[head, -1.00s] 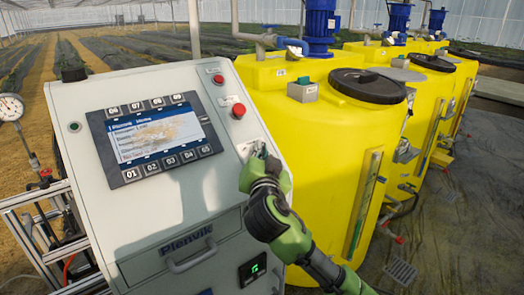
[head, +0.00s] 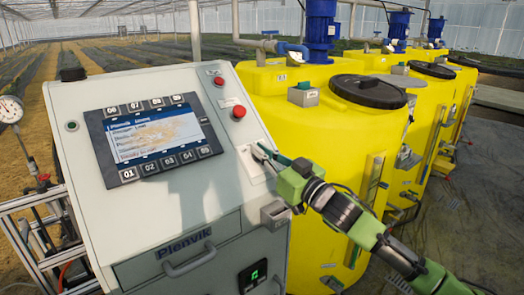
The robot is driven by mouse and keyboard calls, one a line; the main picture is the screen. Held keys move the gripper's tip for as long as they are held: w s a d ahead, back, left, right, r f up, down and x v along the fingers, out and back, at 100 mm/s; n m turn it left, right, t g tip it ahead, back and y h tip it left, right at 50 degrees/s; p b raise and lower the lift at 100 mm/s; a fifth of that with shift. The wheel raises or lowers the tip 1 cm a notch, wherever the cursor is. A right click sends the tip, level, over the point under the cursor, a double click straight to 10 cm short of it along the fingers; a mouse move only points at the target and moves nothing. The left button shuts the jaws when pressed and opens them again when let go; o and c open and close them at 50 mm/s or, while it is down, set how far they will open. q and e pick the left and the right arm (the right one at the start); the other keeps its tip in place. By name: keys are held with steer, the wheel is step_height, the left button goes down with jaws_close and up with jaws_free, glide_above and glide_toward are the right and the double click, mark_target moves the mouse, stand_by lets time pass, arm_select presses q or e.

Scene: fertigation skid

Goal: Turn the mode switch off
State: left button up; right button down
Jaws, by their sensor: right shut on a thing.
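The mode switch sits on a pale plate (head: 254,168) on the right side of the grey control panel's sloped face, below the red buttons. My right gripper (head: 263,154) reaches in from the lower right and is shut on the switch at this plate. The fingers cover most of the switch, so its position cannot be read. My left gripper is not in view.
The control cabinet (head: 190,215) carries a lit screen (head: 150,135) with labelled keys, a large red button (head: 239,112) and a smaller one (head: 219,81). Yellow tanks (head: 320,140) stand close on the right, behind my arm. A pressure gauge (head: 10,110) is at far left.

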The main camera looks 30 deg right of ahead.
steer(key=n+g+y+p, duration=0.1)
steer(key=n+y, duration=0.3)
steer(key=n, duration=0.1)
steer(key=shift+r+n+g+y+p, duration=0.1)
steer(key=shift+n+g+y+p, duration=0.2)
steer(key=shift+g+y+p, duration=0.1)
steer(key=n+y+p, duration=0.1)
steer(key=n+g+y, duration=0.1)
steer(key=n+g+y+p, duration=0.1)
steer(key=n, duration=0.1)
steer(key=shift+r+p, duration=0.25)
steer(key=shift+p, duration=0.1)
steer(key=shift+f+n+g+y+p, duration=0.2)
steer(key=shift+n+g+y+p, duration=0.4)
steer(key=shift+n+g+p, duration=0.3)
steer(key=shift+a+f+n+g+p, duration=0.1)
steer(key=shift+f+n+g+p, duration=0.05)
steer(key=shift+n+g+p, duration=0.2)
steer(key=shift+s+f+y, duration=0.1)
steer(key=shift+y, duration=0.2)
steer(key=c, duration=2.2)
jaws_free()
steer(key=v, duration=1.2)
